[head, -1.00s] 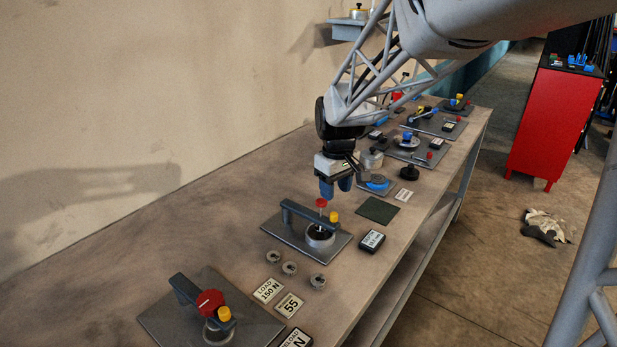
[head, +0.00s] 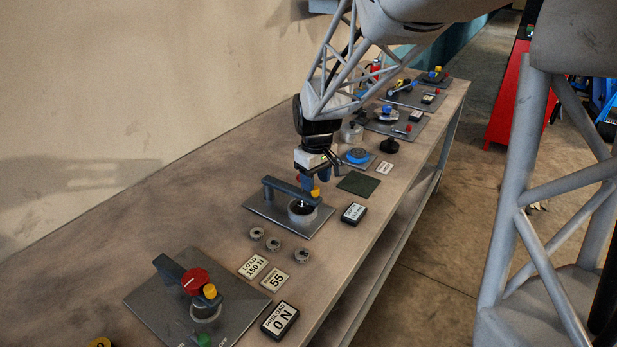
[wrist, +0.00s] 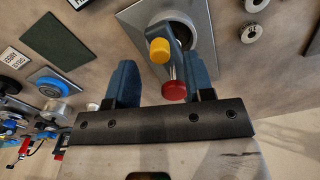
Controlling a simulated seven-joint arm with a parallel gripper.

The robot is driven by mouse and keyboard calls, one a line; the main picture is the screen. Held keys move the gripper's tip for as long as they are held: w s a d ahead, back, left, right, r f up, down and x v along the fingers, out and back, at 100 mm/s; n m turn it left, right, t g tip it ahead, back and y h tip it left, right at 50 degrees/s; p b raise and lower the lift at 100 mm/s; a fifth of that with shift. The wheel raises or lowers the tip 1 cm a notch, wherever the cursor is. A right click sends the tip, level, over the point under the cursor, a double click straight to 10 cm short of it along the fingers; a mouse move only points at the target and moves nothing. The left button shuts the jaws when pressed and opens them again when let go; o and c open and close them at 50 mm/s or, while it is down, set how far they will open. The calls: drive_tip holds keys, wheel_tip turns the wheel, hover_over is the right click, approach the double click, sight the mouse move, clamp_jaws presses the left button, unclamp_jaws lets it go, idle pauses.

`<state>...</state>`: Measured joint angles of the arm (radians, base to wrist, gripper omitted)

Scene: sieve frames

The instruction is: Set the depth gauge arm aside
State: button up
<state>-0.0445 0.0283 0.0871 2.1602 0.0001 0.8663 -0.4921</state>
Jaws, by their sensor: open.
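The depth gauge arm (head: 277,184) is a dark blue-grey bar on a post, reaching over a round cup (head: 302,213) on a grey plate (head: 262,211). It carries a red knob and a yellow knob (head: 315,191). My gripper (head: 311,185) is down at the bar's free end and hides part of it. In the wrist view my gripper (wrist: 163,78) is open, with one blue finger on each side of the red knob (wrist: 174,91). The yellow knob (wrist: 159,50) shows just beyond. I cannot tell whether a finger touches anything.
A dark green mat (head: 358,184) lies bare beyond the plate. A black display box (head: 354,213) stands right of it. Several small metal rings (head: 273,243) lie nearer. A second plate with a red dial (head: 195,281) is at front left. The table's left side is largely clear.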

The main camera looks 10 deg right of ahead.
drive_tip(key=shift+f, duration=1.35)
drive_tip(key=shift+c, duration=0.3)
clamp_jaws()
